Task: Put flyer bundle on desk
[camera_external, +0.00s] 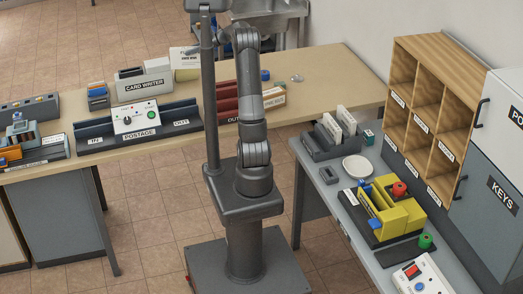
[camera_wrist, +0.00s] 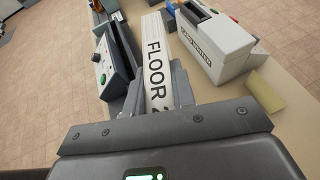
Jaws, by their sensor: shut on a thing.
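In the wrist view, my gripper (camera_wrist: 155,105) is shut on a long white bundle (camera_wrist: 156,65) with "FLOOR" and a partly covered character printed on it, which I take for the flyer bundle. It points away from me, and its near end is hidden by the fingers. Whether it touches the surface below is unclear. The beige desk (camera_external: 322,85) is at the back in the external view and lies under and beyond the gripper in the wrist view.
The card writer (camera_wrist: 212,45) stands just right of the bundle, the postage machine (camera_wrist: 113,62) just left. A cream block (camera_wrist: 264,92) lies further right. Dark red trays (camera_external: 227,98) stand by my arm. The desk's right end is mostly clear. A grey side table (camera_external: 322,192) holds several items.

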